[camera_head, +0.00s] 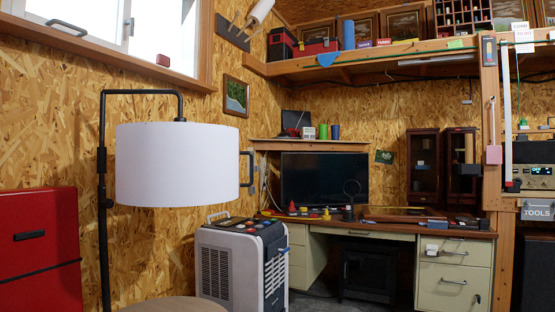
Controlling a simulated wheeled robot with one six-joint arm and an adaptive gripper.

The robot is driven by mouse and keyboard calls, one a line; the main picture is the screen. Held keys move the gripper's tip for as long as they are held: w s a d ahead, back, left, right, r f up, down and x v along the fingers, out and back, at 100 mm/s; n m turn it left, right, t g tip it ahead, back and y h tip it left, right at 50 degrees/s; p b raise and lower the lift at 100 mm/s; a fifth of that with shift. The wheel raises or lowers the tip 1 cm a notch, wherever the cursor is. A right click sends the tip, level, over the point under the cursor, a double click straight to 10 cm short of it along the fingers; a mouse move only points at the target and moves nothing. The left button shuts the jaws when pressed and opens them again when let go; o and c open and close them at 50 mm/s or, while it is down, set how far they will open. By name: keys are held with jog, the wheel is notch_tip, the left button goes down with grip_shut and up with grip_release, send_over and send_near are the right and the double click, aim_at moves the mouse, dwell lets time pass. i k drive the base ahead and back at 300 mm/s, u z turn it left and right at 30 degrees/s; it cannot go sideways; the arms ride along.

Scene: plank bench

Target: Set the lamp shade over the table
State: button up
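The white drum lamp shade (178,165) hangs from a black bent lamp arm (145,93) on a tall black pole (103,215) at the left. A black handle (248,168) stands out from the shade's right side. A pale wooden table top (172,305) with a rounded edge shows at the bottom of the picture, cut off by the frame. In the picture the shade is above this table top, with a gap between them. I cannot tell from this one view whether it is centred over it in depth. My gripper is not in view.
A red cabinet (38,250) stands at far left. A grey and white wheeled unit (232,262) stands right of the table. Behind is a desk (455,268) with a dark monitor (325,178). A shelf (390,50) runs above. Some floor shows by the desk.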

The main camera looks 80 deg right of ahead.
aim_at(179, 163)
jog(key=k, duration=0.7)
jog(key=z, duration=2.1)
jog(key=i, duration=0.5)
jog(key=k, duration=0.4)
jog(key=z, duration=1.25)
jog(key=i, duration=0.9)
jog(key=u, duration=0.55)
